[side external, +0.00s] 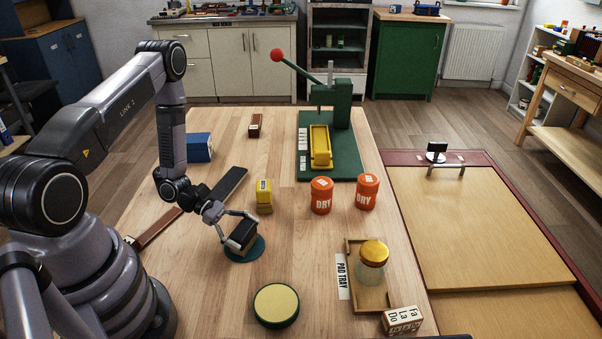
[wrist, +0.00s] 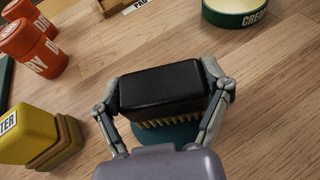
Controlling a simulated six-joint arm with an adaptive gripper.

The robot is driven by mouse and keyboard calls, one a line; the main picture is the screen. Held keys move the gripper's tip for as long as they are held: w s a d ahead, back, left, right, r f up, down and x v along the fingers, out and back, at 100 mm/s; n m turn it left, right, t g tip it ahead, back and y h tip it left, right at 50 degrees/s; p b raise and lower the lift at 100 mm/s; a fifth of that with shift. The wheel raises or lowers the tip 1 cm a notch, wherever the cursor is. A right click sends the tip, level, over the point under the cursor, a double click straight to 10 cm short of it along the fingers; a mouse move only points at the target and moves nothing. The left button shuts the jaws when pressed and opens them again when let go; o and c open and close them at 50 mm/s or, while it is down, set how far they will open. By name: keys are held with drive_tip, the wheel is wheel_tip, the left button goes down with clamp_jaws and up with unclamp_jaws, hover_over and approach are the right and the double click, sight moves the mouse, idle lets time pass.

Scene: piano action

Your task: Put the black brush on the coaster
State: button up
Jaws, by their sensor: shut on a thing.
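The black brush (side external: 243,233) is a dark block with tan bristles under it. My gripper (side external: 240,230) is shut on it, one finger at each end. In the wrist view the black brush (wrist: 165,88) sits level between the fingers of my gripper (wrist: 163,90), bristles down. The coaster (side external: 250,253) is a flat teal disc directly below the brush. Part of the coaster (wrist: 182,138) shows under the bristles in the wrist view; the rest is hidden. The bristles are at or very close to its surface; I cannot tell whether they touch.
A yellow block (side external: 264,192) stands behind the coaster, with two orange tins (side external: 321,196) (side external: 367,192) to its right. A round green tin (side external: 276,305) is in front. A tray (side external: 372,300) holds a jar (side external: 372,262) at right. A green press (side external: 338,125) stands farther back.

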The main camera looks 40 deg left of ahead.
drive_tip(key=shift+f, duration=0.1)
drive_tip(key=o, duration=1.1)
